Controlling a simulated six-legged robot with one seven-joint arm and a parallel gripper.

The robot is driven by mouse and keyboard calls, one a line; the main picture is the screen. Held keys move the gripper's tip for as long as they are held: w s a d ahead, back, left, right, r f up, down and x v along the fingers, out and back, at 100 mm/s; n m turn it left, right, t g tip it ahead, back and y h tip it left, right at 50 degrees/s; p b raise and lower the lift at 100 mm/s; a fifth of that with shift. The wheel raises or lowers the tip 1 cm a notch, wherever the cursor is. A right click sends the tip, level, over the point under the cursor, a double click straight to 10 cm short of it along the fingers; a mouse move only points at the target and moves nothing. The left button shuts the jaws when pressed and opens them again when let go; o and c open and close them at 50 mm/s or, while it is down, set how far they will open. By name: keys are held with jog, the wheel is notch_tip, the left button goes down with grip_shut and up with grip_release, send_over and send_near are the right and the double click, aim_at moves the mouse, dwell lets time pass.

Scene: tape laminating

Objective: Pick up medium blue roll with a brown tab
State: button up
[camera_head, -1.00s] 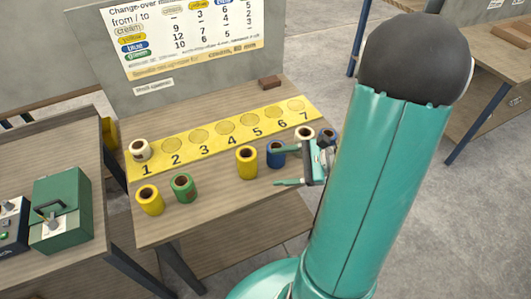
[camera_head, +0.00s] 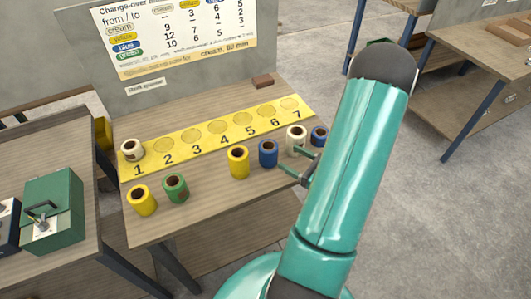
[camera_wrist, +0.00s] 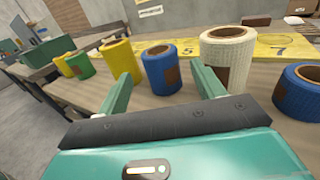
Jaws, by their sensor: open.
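One blue roll (camera_head: 268,153) stands upright on the table's front part, between a yellow roll and a cream roll. In the head view my gripper (camera_head: 289,160) is right of that roll.
A cream roll (camera_head: 296,139) stands close right of the first blue roll, a yellow roll (camera_head: 238,161) close left. Another yellow roll (camera_head: 141,200) and a green roll (camera_head: 175,187) are farther left. A numbered yellow strip (camera_head: 180,152) lies behind, with a cream roll (camera_head: 131,150) at 1.

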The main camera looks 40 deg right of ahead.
aim_at(263, 144)
jog(key=w+a, duration=0.1)
jog(key=w, duration=0.6)
jog(key=w+a, duration=0.1)
jog(key=w, duration=0.3)
jog(key=shift+w+a, duration=0.1)
jog(key=shift+a, duration=0.2)
jog(key=shift+c, duration=0.5)
jog(key=c, duration=0.7)
